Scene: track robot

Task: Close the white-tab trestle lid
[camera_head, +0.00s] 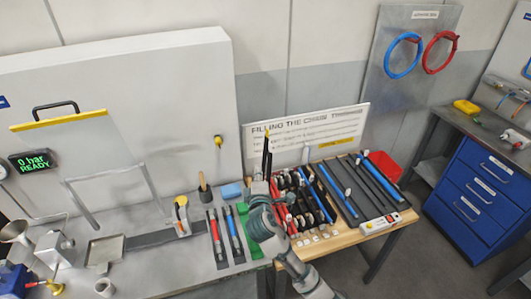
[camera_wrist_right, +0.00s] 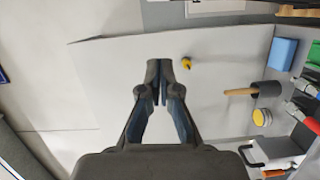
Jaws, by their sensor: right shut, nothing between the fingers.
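The trestle is a wooden table (camera_head: 345,240) at the right of the head view, carrying rows of red, black and blue bars. A small white upright piece (camera_head: 306,153) stands at its back edge, before the white sign board; it may be the white tab. I cannot tell the lid's outline or angle for certain. My right arm reaches up from the bottom over the table's left end. My right gripper shows best in the wrist view (camera_wrist_right: 163,82), fingers together and empty, facing a pale wall panel, apart from it. My left gripper is not in view.
A sign board (camera_head: 350,122) stands behind the trestle. A power strip (camera_head: 380,224) lies at its front edge; a red bin (camera_head: 385,166) is behind right. On the grey bench to the left are a blue block (camera_head: 231,191) and a wooden-handled tool (camera_head: 203,186). A blue drawer cabinet (camera_head: 480,196) stands right.

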